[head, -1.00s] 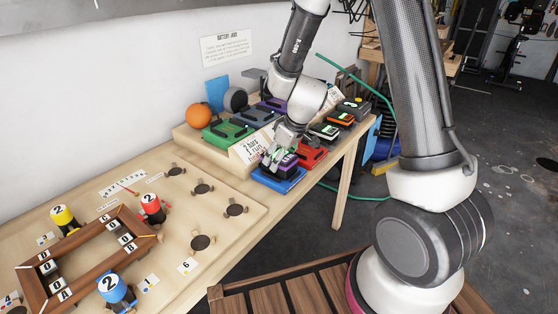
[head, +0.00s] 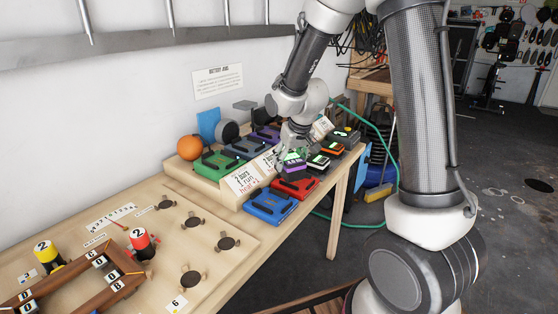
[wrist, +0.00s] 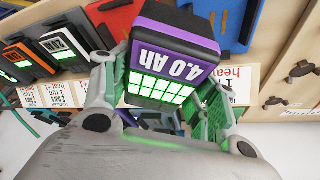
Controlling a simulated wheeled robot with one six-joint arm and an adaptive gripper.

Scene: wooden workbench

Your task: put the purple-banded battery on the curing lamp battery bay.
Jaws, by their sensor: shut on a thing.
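The purple-banded battery (head: 293,169) hangs in my gripper (head: 291,154), above the front row near the red bay. The wrist view shows the battery (wrist: 170,55) between the two fingers of my gripper (wrist: 160,85), with "4.0 Ah" on its purple band and a lit green cell display. The fingers are shut on its sides. The blue bay (head: 268,207) is empty on the bench's front side. The red bay (head: 302,188) sits right behind it, partly covered by the battery. I cannot tell from the labels which bay belongs to the curing lamp.
On a raised step are a green bay (head: 219,163), a dark grey bay and a purple bay (head: 266,134). Several other batteries (head: 331,147) stand at the right. A printed card (head: 243,180) leans on the step. An orange ball (head: 190,147) sits at the back left.

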